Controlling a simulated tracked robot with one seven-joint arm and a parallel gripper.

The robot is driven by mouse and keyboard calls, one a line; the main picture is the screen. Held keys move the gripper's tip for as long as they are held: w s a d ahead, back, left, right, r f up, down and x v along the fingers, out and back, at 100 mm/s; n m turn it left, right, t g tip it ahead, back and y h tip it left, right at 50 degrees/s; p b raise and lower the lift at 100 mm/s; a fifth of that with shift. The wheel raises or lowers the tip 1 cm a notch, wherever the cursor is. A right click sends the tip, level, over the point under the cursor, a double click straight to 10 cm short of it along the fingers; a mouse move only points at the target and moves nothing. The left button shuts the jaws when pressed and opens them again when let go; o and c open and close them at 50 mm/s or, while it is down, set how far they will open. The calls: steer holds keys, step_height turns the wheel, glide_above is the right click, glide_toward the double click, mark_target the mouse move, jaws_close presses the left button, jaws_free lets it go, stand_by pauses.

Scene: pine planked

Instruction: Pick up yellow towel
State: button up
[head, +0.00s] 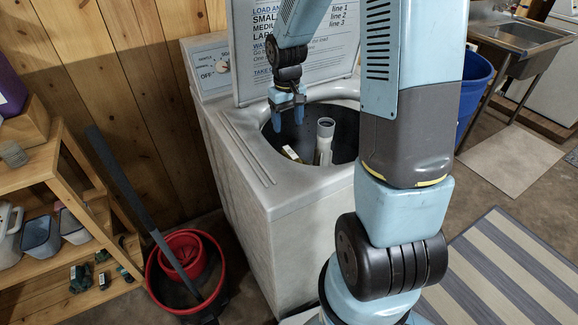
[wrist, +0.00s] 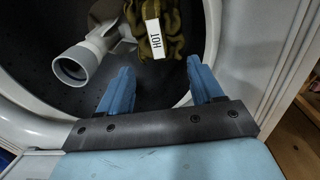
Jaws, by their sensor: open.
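A crumpled dark yellow-olive towel (wrist: 177,27) lies inside the washer drum, at the top of the wrist view. A white label reading "HOT" shows against it. My gripper (head: 287,113) is over the left part of the washer opening, above the towel. In the wrist view my gripper (wrist: 158,68) has its two blue fingers spread with nothing between them, and the towel lies beyond the fingertips.
The washer (head: 275,205) is open, its lid (head: 300,55) raised behind my arm. A pale agitator post (head: 324,140) stands in the drum beside the towel. A red bucket (head: 190,275) is on the floor at left, next to a wooden shelf (head: 40,170). A striped rug (head: 510,270) lies at right.

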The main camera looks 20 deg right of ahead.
mark_target(289, 152)
step_height(289, 152, down, 9)
steer(key=shift+w+d+r, duration=0.1)
steer(key=shift+r, duration=0.1)
steer(key=shift+w+d+f, duration=0.15)
steer(key=shift+f, duration=1.25)
steer(key=shift+w+d+f, duration=0.15)
steer(key=shift+f, duration=1.2)
jaws_close()
steer(key=shift+s, duration=0.1)
